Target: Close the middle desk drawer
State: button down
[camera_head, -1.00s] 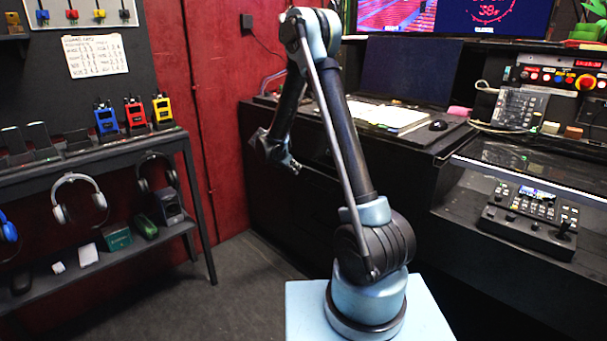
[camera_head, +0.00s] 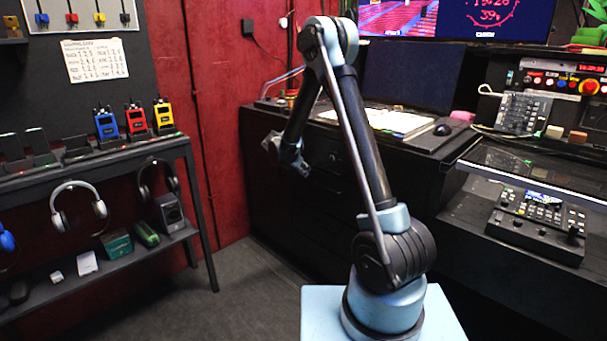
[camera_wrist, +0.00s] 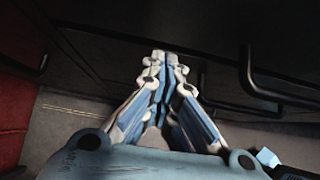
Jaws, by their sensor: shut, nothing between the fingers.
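The black desk (camera_head: 300,215) stands against the red wall, its dark front partly behind my arm in the head view. The drawer seams are hard to make out there, and I cannot tell how far the middle drawer stands out. In the wrist view a dark drawer front (camera_wrist: 215,60) with a black bar handle (camera_wrist: 246,75) lies to the right of my gripper. I cannot tell which drawer it belongs to. My gripper (camera_head: 297,163) is in front of the desk's left part, below the desktop. Its fingers (camera_wrist: 160,62) are together and empty, and I see no clear contact.
A shelf rack (camera_head: 100,155) with radios and headphones stands at the left. The grey floor (camera_head: 225,285) between rack and desk is clear. An open book (camera_head: 395,122) and a mouse (camera_head: 442,129) lie on the desktop. A control panel (camera_head: 540,225) is at the right.

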jog(key=s+a+f+v, duration=0.1)
jog(key=s+f+v, duration=0.1)
jog(key=v, duration=1.1)
jog(key=s+d+r+m+g+y, duration=0.1)
jog(key=s+d+r+m+g, duration=0.1)
jog(key=s+d+r+m, duration=0.55)
jog(key=s+d+r+m+g+y, duration=0.1)
jog(key=s+d+m, duration=0.4)
jog(key=s+d, duration=0.7)
jog(key=s+d+f+m+y, duration=0.1)
jog(key=s+d+f+m, duration=0.1)
jog(key=s, duration=0.5)
jog(key=s+d+f+m+y, duration=0.1)
jog(key=s+d+f+m, duration=0.1)
jog(key=s+f+m, duration=0.2)
jog(key=s+d+f+m+g+y, duration=0.1)
jog(key=s+d+f+m+y, duration=0.1)
jog(key=s+m, duration=0.6)
jog(key=s+f, duration=0.1)
jog(key=s, duration=0.3)
jog(key=shift+d, duration=0.2)
jog(key=shift+s+d+m, duration=0.1)
jog(key=shift+d+m, duration=0.05)
jog(key=shift+m, duration=0.1)
